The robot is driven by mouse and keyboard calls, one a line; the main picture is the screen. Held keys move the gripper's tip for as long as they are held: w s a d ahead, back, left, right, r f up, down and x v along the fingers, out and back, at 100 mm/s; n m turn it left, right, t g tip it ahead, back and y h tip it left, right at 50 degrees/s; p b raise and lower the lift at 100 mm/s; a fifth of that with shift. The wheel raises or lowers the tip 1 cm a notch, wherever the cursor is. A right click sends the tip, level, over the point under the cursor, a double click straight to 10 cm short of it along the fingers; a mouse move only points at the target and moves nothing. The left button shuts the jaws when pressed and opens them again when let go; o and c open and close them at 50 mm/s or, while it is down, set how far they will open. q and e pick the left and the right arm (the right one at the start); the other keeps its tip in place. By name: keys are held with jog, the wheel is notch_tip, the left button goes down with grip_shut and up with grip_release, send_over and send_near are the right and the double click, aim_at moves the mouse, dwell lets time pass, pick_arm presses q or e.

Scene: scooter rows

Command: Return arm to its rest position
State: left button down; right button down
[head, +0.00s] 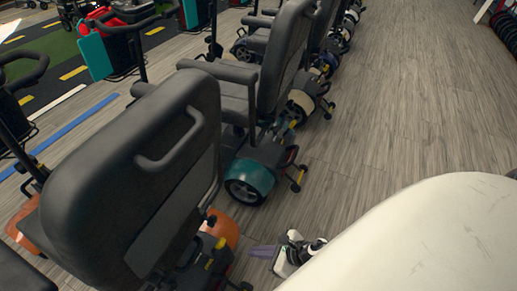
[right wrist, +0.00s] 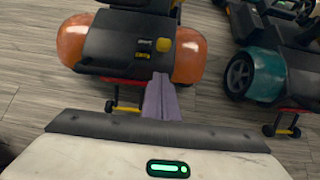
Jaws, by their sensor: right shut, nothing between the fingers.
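My right gripper (head: 263,252) is low in the head view, just right of the rear of the nearest scooter (head: 135,185). Its purple fingers are together with nothing between them; they also show in the right wrist view (right wrist: 160,98). There they point at the black rear cover (right wrist: 140,45) of a scooter with orange fenders (right wrist: 188,55). I cannot tell whether the fingertips touch it. Most of my right arm is hidden behind my own white body at the lower right. My left gripper is not in view.
A scooter with a teal fender (head: 248,180) stands just beyond, with more scooters in a row behind it. Small rear anti-tip wheels (head: 297,180) stick out toward the aisle. The wooden floor (head: 410,110) to the right is clear. Tyres (head: 507,30) stand at the far right.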

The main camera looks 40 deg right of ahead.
jog(key=shift+s+d+r, duration=0.1)
jog(key=shift+s+r, duration=0.15)
dwell(0.4)
